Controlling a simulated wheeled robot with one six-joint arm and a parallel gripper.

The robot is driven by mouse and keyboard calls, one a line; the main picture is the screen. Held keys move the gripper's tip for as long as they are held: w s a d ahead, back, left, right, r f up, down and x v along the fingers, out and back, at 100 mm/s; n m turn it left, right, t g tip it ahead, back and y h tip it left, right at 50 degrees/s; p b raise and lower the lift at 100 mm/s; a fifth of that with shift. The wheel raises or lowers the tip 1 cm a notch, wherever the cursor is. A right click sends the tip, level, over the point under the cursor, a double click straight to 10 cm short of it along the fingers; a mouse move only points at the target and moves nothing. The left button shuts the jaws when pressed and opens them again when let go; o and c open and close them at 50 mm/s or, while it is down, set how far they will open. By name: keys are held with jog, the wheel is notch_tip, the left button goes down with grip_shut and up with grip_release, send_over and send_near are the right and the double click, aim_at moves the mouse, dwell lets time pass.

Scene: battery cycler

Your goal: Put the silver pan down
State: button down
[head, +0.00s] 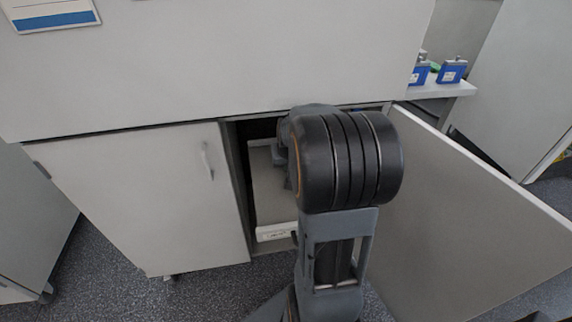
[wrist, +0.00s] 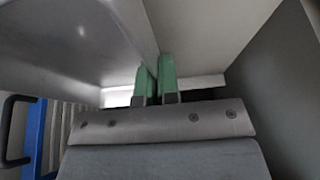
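The silver pan (wrist: 65,45) fills the upper left of the wrist view, close to the camera, and its wall edge runs down to my fingers. My gripper (wrist: 155,75) has green fingertips close together, with that thin edge between them. It looks shut on the pan's wall. The pan's underside contact is hidden, so I cannot tell if it touches a surface. In the head view my black arm reaches into the open cabinet and hides the gripper and the pan.
The cabinet's right door (head: 470,215) stands open, and its left door (head: 140,195) is closed. A pale shelf or drawer (head: 270,190) shows inside the opening, left of my arm. Blue boxes (head: 452,71) stand on a ledge at the right. A blue object (wrist: 35,135) shows at the wrist view's left.

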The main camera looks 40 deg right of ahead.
jog(key=shift+w+d+f, duration=0.4)
jog(key=shift+w+f, duration=0.4)
jog(key=shift+f, duration=0.05)
jog(key=shift+f+b, duration=0.1)
jog(key=shift+b, duration=0.2)
jog(key=shift+f, duration=0.15)
jog(key=c, duration=1.4)
grip_release()
jog(key=shift+o, duration=0.2)
